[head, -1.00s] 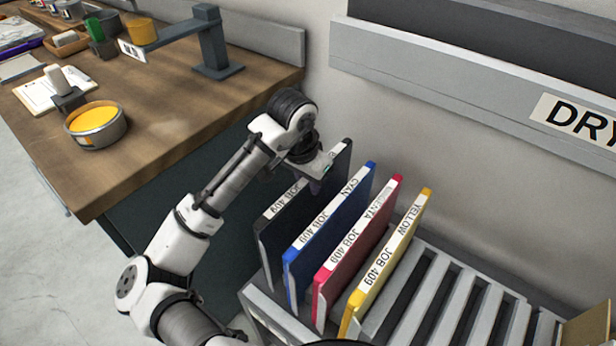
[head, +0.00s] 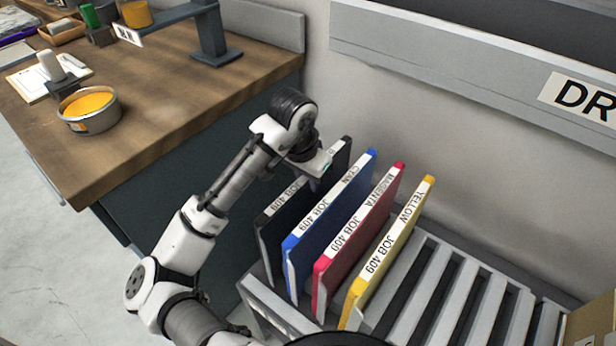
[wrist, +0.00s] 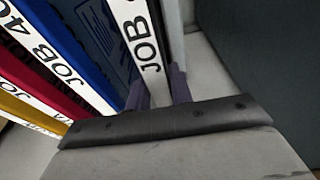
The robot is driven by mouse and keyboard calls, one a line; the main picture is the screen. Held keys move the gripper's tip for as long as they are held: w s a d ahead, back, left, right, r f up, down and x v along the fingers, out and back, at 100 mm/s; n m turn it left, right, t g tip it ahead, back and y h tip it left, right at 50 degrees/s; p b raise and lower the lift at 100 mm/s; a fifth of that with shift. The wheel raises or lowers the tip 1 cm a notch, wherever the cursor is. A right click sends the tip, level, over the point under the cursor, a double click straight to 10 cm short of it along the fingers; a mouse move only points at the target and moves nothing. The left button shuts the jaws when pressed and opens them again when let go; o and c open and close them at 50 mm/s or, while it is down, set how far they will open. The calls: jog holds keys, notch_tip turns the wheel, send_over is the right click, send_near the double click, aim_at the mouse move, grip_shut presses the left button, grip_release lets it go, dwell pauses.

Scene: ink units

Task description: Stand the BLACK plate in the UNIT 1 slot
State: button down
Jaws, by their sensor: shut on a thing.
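The black plate (head: 270,238) stands upright at the left end of a slotted rack (head: 262,296), its white "JOB 409" label on the top edge. My gripper (wrist: 165,88) is shut on the black plate's labelled top edge, with one finger on each side in the wrist view. In the head view my gripper (head: 318,178) is over the plate's upper part and hides some of its label. The rack's slot floor under the plate is hidden. No UNIT 1 marking shows in these frames.
Blue cyan (head: 312,243), magenta (head: 345,262) and yellow (head: 385,265) plates stand close to the right of the black one. Empty slots (head: 455,300) continue rightward. A wooden bench (head: 150,130) with an ink tin (head: 90,118) is at left; a wall rail (head: 460,75) runs behind.

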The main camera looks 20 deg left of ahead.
jog(key=shift+f, duration=0.2)
jog(key=c, duration=1.2)
grip_release()
jog(key=shift+o, duration=0.2)
notch_tip(320, 180, up, 14)
jog(key=s+a+p, duration=0.1)
jog(key=s, duration=0.1)
jog(key=shift+s+f, duration=0.25)
jog(key=shift+r, duration=0.1)
notch_tip(320, 180, up, 5)
jog(key=p, duration=0.5)
jog(key=shift+p, duration=0.35)
